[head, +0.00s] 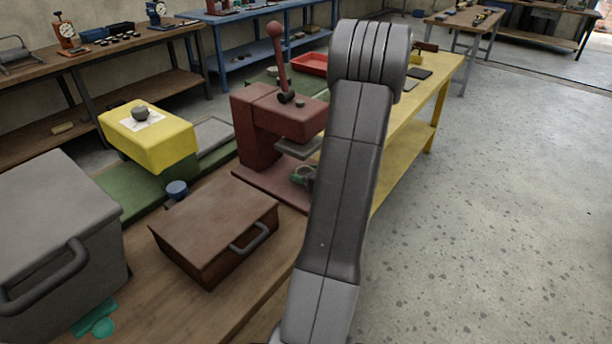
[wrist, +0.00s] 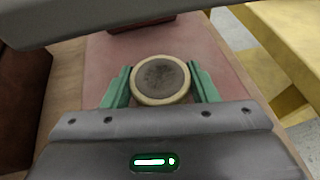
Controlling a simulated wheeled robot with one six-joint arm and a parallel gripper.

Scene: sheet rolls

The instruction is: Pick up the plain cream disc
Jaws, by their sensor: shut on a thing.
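In the wrist view a round disc (wrist: 161,80) with a cream rim and a dark grey-brown top face sits between the two green fingers of my gripper (wrist: 162,88). The fingers touch it on its left and right sides, and the gripper is shut on it. The disc is over the dull red base plate (wrist: 213,60) of a press; I cannot tell whether it touches the plate.
The dark red press (head: 270,125) with its lever stands close by, its grey platform (head: 298,148) jutting out near my gripper. A brown box (head: 215,225) with a handle and a grey case (head: 50,220) stand to the left. Open floor (head: 500,200) lies to the right.

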